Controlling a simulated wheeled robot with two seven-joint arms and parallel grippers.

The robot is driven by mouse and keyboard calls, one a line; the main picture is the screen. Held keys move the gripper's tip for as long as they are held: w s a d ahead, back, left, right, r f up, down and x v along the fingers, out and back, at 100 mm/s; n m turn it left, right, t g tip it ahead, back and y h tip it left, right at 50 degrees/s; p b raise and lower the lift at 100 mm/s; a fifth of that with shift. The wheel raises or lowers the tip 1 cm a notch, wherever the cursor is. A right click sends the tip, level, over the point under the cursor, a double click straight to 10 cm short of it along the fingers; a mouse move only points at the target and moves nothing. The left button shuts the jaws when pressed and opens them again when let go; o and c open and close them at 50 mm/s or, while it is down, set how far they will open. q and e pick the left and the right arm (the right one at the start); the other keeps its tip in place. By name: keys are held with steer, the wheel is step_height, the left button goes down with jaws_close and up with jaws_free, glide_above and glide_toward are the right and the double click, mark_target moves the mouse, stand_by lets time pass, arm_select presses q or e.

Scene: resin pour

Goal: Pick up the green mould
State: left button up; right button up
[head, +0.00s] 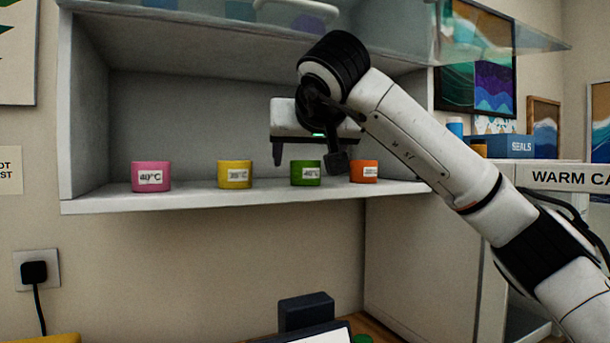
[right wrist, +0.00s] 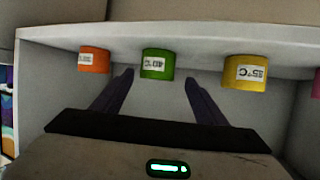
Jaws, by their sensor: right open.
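The green mould (head: 305,173) is a small cup with a white label, standing upright on the shelf between the yellow and orange ones. My right gripper (head: 308,158) is open and empty, with its fingers spread in front of and a little above the green mould in the head view. In the right wrist view, where the labels look upside down, the green mould (right wrist: 157,64) shows between and beyond the two fingertips (right wrist: 159,82). No contact with it shows. My left gripper is not in view.
A yellow mould (head: 235,175) and a pink mould (head: 151,177) stand to the left on the shelf (head: 90,206). The shelf has side walls and a panel above.

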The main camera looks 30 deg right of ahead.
mark_target(306, 163)
steer(key=x, duration=0.4)
steer(key=shift+w+d, duration=0.1)
steer(key=shift+d, duration=0.2)
steer(key=c, duration=1.1)
steer(key=shift+c, duration=0.2)
